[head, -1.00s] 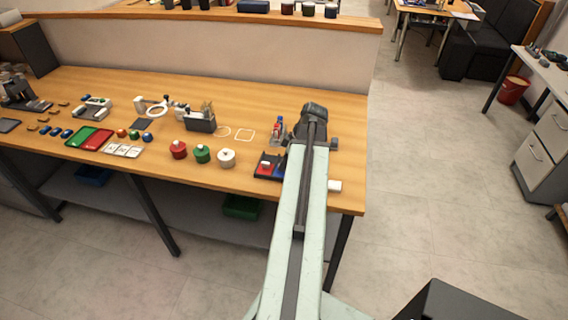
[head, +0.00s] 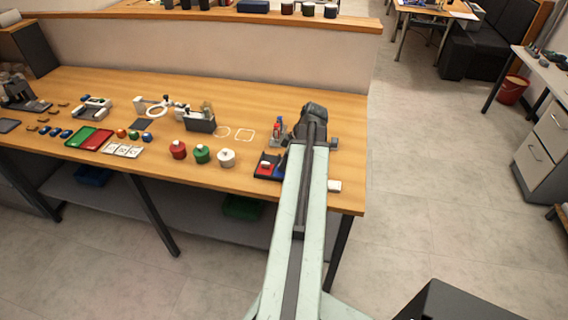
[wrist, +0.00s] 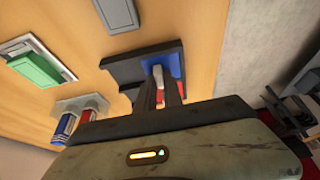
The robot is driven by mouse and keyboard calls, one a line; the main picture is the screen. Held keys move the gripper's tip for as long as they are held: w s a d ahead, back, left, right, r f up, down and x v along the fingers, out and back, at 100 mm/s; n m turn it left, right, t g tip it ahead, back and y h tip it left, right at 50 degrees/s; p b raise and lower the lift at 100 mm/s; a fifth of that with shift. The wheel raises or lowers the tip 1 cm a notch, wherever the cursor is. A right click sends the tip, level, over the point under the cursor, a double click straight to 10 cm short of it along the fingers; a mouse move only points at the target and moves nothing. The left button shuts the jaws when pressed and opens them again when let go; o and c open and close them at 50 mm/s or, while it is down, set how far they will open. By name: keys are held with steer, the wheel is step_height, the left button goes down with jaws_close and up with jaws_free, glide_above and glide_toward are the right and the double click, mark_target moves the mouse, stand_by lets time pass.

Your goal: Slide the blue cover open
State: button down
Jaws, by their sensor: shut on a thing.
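The blue cover (wrist: 174,62) lies at the right end of a dark tray (wrist: 122,70) in the wrist view. A pale handle (wrist: 156,72) stands on it. My gripper (wrist: 159,88) is shut on this handle, its two dark fingers close together over the cover. Some red shows beside and between the fingers, partly hidden by them. In the head view the dark tray (head: 258,174) sits near the table's front right, with a strip of the blue cover (head: 282,163) visible. My arm hides the rest of the cover and the gripper there.
A holder with red and blue bottles (head: 278,128) stands behind the tray. A white block (head: 334,186) lies right of my arm, near the table's edge.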

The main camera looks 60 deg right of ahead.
steer(key=shift+d, duration=0.1)
steer(key=d, duration=0.2)
steer(key=w+d, duration=0.1)
steer(key=d, duration=0.1)
steer(key=w+d, duration=0.1)
steer(key=d, duration=0.1)
steer(key=shift+a, duration=0.1)
steer(key=c, duration=1.5)
jaws_free()
steer(key=shift+o, duration=0.2)
steer(key=shift+r, duration=0.1)
